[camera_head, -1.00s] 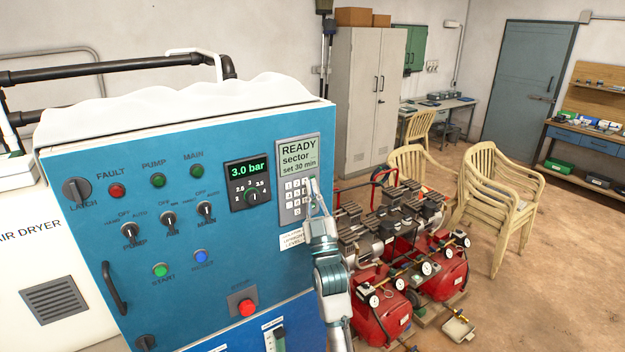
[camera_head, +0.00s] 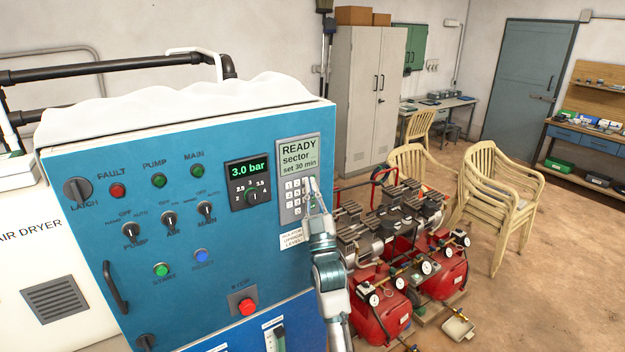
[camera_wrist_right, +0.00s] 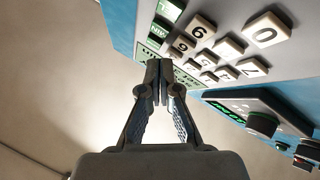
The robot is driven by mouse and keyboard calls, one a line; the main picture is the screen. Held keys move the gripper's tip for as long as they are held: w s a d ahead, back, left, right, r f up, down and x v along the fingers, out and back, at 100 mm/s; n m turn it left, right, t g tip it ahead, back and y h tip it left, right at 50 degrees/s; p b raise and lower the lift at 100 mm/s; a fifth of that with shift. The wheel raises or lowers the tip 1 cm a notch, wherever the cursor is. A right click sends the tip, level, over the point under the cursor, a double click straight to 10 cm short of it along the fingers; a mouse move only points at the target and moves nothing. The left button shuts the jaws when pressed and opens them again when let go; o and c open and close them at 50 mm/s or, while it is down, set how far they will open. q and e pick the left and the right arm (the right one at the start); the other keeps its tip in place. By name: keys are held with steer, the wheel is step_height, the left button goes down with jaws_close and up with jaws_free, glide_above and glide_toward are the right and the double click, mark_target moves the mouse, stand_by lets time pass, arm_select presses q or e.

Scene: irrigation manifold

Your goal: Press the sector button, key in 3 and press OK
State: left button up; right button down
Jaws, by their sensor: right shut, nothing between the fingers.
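The keypad panel (camera_head: 283,212) is on the upper right of the blue cabinet front. Its display (camera_head: 298,155) reads "READY sector set 30 min". My right gripper (camera_head: 312,184) is shut and empty at the right side of the keypad. In the wrist view its fingertips (camera_wrist_right: 158,66) are near the display end; contact cannot be told. My left gripper is out of view.
A pressure readout (camera_head: 248,169) showing 3.0 bar with a dial is left of the keypad. Switches, lamps and a red stop button (camera_head: 247,307) share the cabinet front. Red compressors (camera_head: 382,312) stand close to the right of my arm.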

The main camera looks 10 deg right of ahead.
mark_target(313, 206)
steer(key=shift+w, duration=0.25)
steer(key=shift+s, duration=0.1)
stand_by(0.5)
steer(key=shift+s, duration=0.65)
step_height(313, 206, down, 8)
steer(key=d+b, duration=0.2)
steer(key=b, duration=0.2)
steer(key=shift+w+d+f, duration=0.15)
steer(key=shift+w+d, duration=0.05)
steer(key=shift+w, duration=0.25)
steer(key=shift+w+a, duration=0.2)
steer(key=shift+w, duration=0.15)
